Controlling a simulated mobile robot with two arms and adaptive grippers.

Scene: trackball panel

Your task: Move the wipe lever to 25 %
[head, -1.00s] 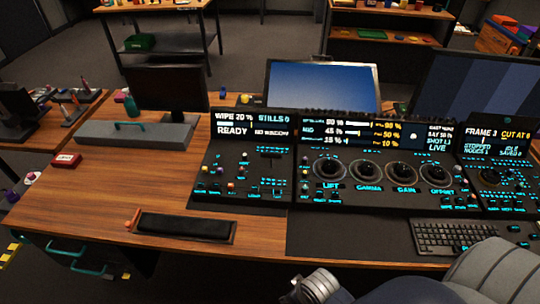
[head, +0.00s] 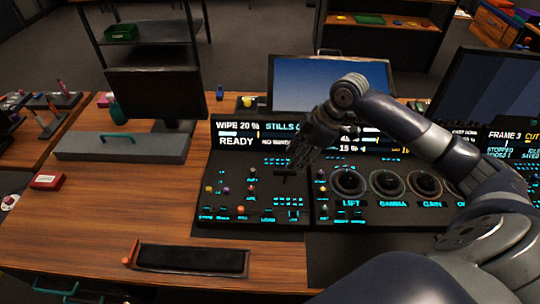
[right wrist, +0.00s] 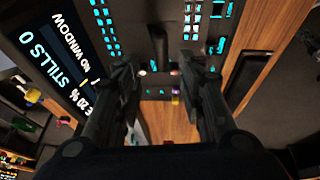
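The wipe lever (head: 284,176) is a dark T-shaped handle on the left section of the control panel (head: 215,178). The display (head: 236,133) above it reads "WIPE 20 %" and "READY". My right gripper (head: 299,160) reaches down over the panel, just above and right of the lever in the head view. In the right wrist view the two dark fingers of the gripper (right wrist: 158,78) stand apart with an open gap over the panel. I cannot tell whether a finger touches the lever. My left gripper is not in view.
Lit keys and small coloured knobs surround the lever. Round dials (head: 348,183) sit to its right, partly below my right arm. Monitors (head: 330,85) stand behind the panel. A black padded rest (head: 190,259) lies at the front. The wooden desk (head: 100,205) on the left has free room.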

